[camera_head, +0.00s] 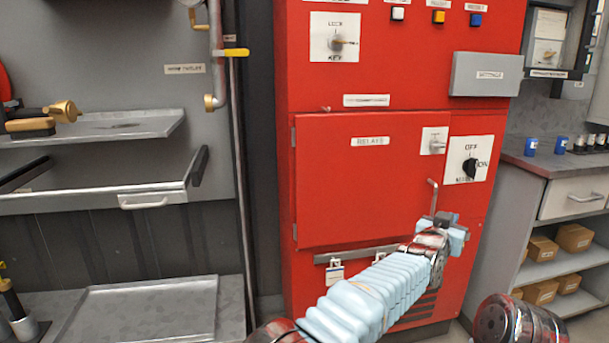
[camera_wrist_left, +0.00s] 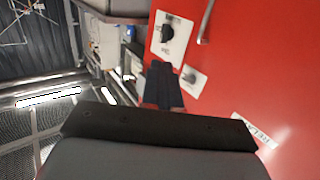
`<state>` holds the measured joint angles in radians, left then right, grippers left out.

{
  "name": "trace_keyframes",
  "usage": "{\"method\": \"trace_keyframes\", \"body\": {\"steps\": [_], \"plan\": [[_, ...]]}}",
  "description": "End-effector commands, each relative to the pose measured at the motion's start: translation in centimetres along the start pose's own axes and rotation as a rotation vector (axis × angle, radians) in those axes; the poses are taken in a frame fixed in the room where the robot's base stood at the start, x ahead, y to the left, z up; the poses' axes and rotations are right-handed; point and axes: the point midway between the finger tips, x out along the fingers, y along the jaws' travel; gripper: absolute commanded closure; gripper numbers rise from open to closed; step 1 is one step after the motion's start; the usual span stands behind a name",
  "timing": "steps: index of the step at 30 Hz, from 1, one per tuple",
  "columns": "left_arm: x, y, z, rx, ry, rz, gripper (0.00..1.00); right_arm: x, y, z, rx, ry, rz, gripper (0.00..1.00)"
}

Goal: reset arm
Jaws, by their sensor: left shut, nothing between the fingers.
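My left arm reaches in from the bottom of the head view. Its gripper (camera_head: 447,222) is in front of the red cabinet, near the lower right of the relays door (camera_head: 350,190). In the left wrist view the dark fingers (camera_wrist_left: 163,88) are together with nothing between them, in front of the red panel. I cannot tell whether they touch it. A bent grey handle (camera_head: 433,196) stands just above the gripper in the head view; it also shows in the wrist view (camera_wrist_left: 206,22). The relays door appears closed. My right gripper is out of view.
The cabinet carries an off/on rotary switch (camera_head: 470,167), a small key plate (camera_head: 433,141) and a grey box (camera_head: 486,74). Grey shelves and a pull-out tray (camera_head: 100,198) are at left. A counter (camera_head: 560,158) with blue cups and boxes below is at right.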

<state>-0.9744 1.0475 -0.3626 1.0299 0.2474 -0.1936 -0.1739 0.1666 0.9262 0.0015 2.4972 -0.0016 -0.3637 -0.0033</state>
Motion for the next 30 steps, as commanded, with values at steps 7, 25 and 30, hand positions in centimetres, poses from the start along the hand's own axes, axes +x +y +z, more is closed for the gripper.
{"method": "trace_keyframes", "body": {"steps": [7,25,30], "plan": [[-0.1,-3.8,4.1,-0.023,-0.072,-0.042,1.00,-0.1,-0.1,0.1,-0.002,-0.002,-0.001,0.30],[-12.6,-22.2,31.9,-0.255,-0.578,-0.281,1.00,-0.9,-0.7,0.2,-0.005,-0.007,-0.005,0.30],[-23.6,-24.5,41.8,-0.409,-0.799,-0.350,1.00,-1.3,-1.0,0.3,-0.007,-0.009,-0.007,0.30]]}}
